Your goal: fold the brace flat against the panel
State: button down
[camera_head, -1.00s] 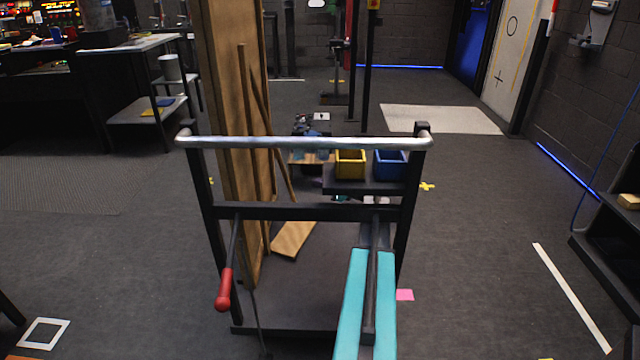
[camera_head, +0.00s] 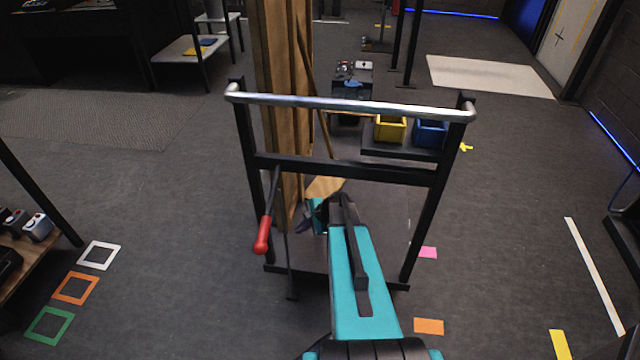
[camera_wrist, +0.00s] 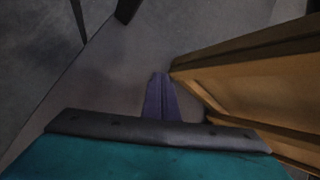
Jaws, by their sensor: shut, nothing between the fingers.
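The tall wooden panel (camera_head: 270,70) stands upright beyond the cart's handle frame. Its brace (camera_head: 318,105) is a thin wooden strut that slants out from the panel's right side, down toward a flat wooden foot (camera_head: 325,187) near the floor. The brace stands away from the panel at its lower end. My gripper (camera_head: 305,225) is low beside the panel's base, partly hidden by my own arm. In the wrist view, its purple fingers (camera_wrist: 161,78) are together and empty. Wooden parts (camera_wrist: 250,75) lie just to their right; I cannot tell whether they touch.
A cart frame with a metal handlebar (camera_head: 350,108) and a red-gripped lever (camera_head: 262,235) stands close in front. A yellow bin (camera_head: 390,130) and a blue bin (camera_head: 430,133) sit on a dark shelf to the right of the panel.

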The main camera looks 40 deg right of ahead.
jog(key=s+a+f+n+g+b, duration=0.1)
jog(key=s+a+f+n+g, duration=0.1)
jog(key=s+a+f+n, duration=0.45)
jog(key=s+a+f+n+g+b, duration=0.15)
jog(key=s+a, duration=0.25)
jog(key=a, duration=0.5)
jog(key=s+a+f+n+g, duration=0.3)
jog(key=s+a, duration=0.2)
jog(key=a, duration=0.2)
jog(key=s+a+f+n+g+h+b, duration=0.1)
jog(key=s+a+n, duration=0.3)
jog(key=s, duration=0.4)
jog(key=s+a+f+n+g+h+b, duration=0.2)
jog(key=s+a+f+n+g+b, duration=0.1)
jog(key=s, duration=0.5)
jog(key=a+f+n, duration=0.1)
jog(key=a+n, duration=0.1)
jog(key=n, duration=0.1)
jog(key=shift+s+n+h, duration=0.25)
jog(key=shift+n+h, duration=0.05)
jog(key=c, duration=2.5)
grip_release()
jog(key=shift+f+g, duration=0.1)
jog(key=shift+g, duration=0.15)
